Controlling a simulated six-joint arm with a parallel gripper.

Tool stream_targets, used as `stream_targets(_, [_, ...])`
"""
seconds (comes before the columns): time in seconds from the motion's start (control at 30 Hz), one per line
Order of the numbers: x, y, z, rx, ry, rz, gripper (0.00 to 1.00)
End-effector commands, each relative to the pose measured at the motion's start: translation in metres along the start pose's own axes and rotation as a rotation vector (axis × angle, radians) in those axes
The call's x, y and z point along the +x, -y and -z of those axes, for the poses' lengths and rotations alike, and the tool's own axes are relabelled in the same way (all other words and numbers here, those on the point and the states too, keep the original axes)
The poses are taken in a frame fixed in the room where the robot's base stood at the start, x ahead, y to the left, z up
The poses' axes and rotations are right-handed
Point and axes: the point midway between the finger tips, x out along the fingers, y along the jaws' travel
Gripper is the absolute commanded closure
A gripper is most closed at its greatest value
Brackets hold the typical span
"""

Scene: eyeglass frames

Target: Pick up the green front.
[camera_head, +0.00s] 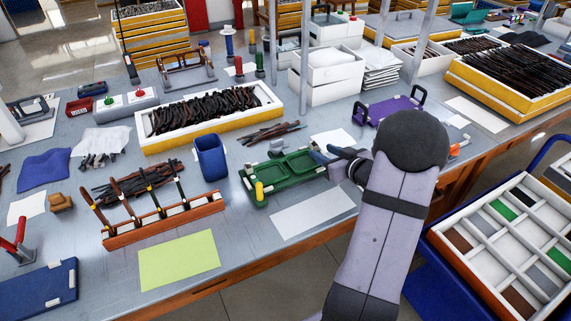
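A green fixture (268,201) with two shallow recesses lies on the table near the picture's middle. I cannot make out a separate green eyeglass front in it; if one lies there, it blends with the fixture's colour. My gripper (326,158) is at the fixture's right end, its dark tips pointing left. The tips overlap the fixture's right edge in the picture. Whether they touch anything or are apart is too small to tell, and my arm hides part of the area behind.
A blue bin (210,158) stands just left of the fixture, and a yellow peg (259,191) at its front left corner. A wooden rack (164,220) holds upright tools further left. White (312,213) and yellow-green (178,261) sheets lie flat in front.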

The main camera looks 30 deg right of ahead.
Motion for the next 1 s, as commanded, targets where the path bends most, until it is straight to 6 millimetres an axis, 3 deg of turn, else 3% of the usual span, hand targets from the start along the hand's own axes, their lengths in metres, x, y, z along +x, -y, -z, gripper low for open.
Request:
stream_targets(0.3, [0.037, 0.001, 0.001, 0.0, 0.001, 0.001, 0.61])
stream_targets(0.6, [0.041, 0.0, 0.002, 0.001, 0.0, -0.001, 0.61])
stream_targets(0.63, [0.041, 0.0, 0.002, 0.001, 0.0, -0.001, 0.64])
stream_targets(0.8, [0.04, 0.0, 0.001, 0.001, 0.0, -0.001, 1.0])
stream_targets(1.0, [0.04, 0.0, 0.002, 0.0, 0.0, -0.001, 1.0])
